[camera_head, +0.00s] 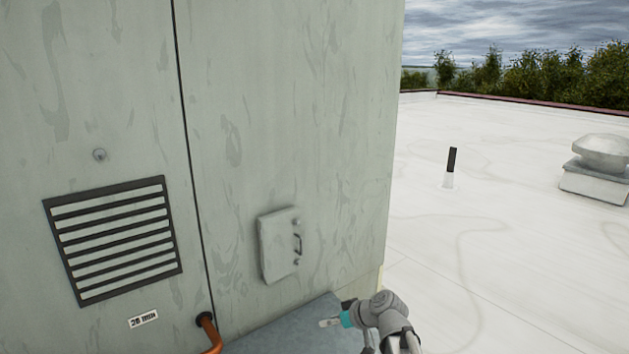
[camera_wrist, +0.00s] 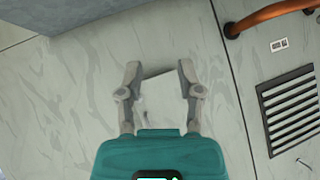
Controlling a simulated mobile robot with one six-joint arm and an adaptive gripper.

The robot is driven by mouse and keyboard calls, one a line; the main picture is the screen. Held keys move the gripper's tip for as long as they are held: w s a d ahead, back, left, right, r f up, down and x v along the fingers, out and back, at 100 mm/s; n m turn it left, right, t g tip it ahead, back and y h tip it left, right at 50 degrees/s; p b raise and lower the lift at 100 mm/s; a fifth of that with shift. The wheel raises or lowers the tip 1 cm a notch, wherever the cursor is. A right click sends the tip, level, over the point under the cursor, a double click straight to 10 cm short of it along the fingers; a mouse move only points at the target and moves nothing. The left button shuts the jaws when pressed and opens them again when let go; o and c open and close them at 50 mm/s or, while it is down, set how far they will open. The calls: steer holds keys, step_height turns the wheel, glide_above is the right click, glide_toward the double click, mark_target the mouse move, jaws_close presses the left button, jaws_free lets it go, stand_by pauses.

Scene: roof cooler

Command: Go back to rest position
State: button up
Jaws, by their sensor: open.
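My gripper (camera_wrist: 158,72) is open and empty in the wrist view, its two fingers spread apart in front of the cooler wall. In the head view my gripper (camera_head: 328,322) shows at the bottom centre, low beside the cooler cabinet (camera_head: 240,130). A small light-grey hatch (camera_head: 275,245) with a dark handle (camera_head: 298,244) is on the cabinet wall, above and left of the gripper. The hatch looks shut. In the wrist view a pale panel (camera_wrist: 160,88) shows between the fingers, partly hidden by them.
A grey ledge (camera_head: 285,330) lies below the hatch. A louvred vent (camera_head: 115,240), a small label (camera_head: 143,319) and a copper pipe (camera_head: 209,335) are to the left. The white roof (camera_head: 480,270) is open to the right, with a short post (camera_head: 450,165) and a roof vent (camera_head: 598,170).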

steer(key=s+d+f+m+g+h, duration=0.2)
steer(key=s+d+f+m+h, duration=0.1)
steer(key=s+d, duration=0.3)
steer(key=s+d+f+m+g+h, duration=0.3)
steer(key=s+d+f+m+h, duration=0.1)
steer(key=s+d+h, duration=0.2)
steer(key=shift+s+d+f, duration=0.2)
steer(key=shift+s+d, duration=0.1)
steer(key=shift+s, duration=0.3)
stand_by(0.4)
